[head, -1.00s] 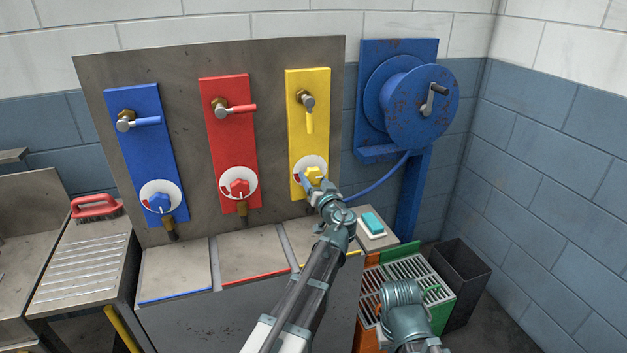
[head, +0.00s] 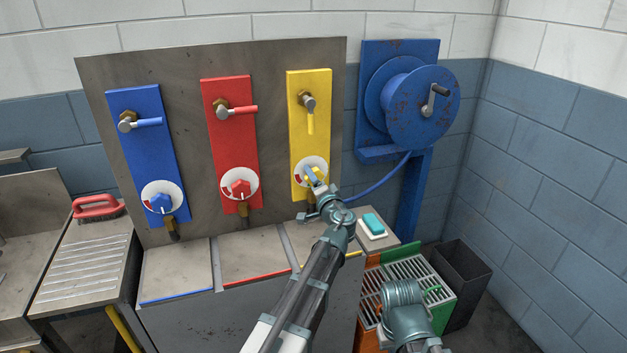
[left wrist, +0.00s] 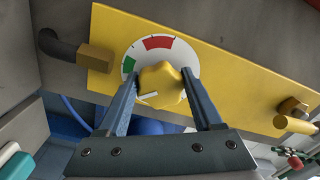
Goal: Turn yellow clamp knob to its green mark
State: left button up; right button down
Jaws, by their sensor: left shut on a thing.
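The yellow clamp knob (left wrist: 160,84) sits on a white round dial (left wrist: 183,54) on the yellow panel (left wrist: 235,86). The dial has a red mark (left wrist: 158,43) and a green mark (left wrist: 128,65). In the left wrist view the knob's white line (left wrist: 148,97) lies at its lower left, below the green mark. My left gripper (left wrist: 158,80) is shut on the knob, one finger on each side. In the head view the left gripper (head: 313,176) covers most of the knob, and the dial (head: 318,163) shows around it. My right gripper is out of view.
Blue (head: 148,150) and red (head: 232,130) panels with similar knobs stand left of the yellow one. A blue hose reel (head: 420,100) is at right. A teal-and-white brush (head: 373,225) lies on the ledge, near my left wrist.

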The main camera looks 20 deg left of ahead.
pick_arm(q)
jog(key=m, duration=0.3)
jog(key=shift+r+m, duration=0.1)
jog(key=shift+m, duration=0.2)
jog(key=shift+r+m, duration=0.1)
jog(key=shift+m, duration=2)
jog(key=o, duration=1.4)
jog(key=shift+c, duration=0.2)
jog(key=shift+s, duration=0.1)
jog(key=v, duration=1.3)
jog(key=shift+s+d, duration=0.25)
jog(key=shift+d, duration=0.05)
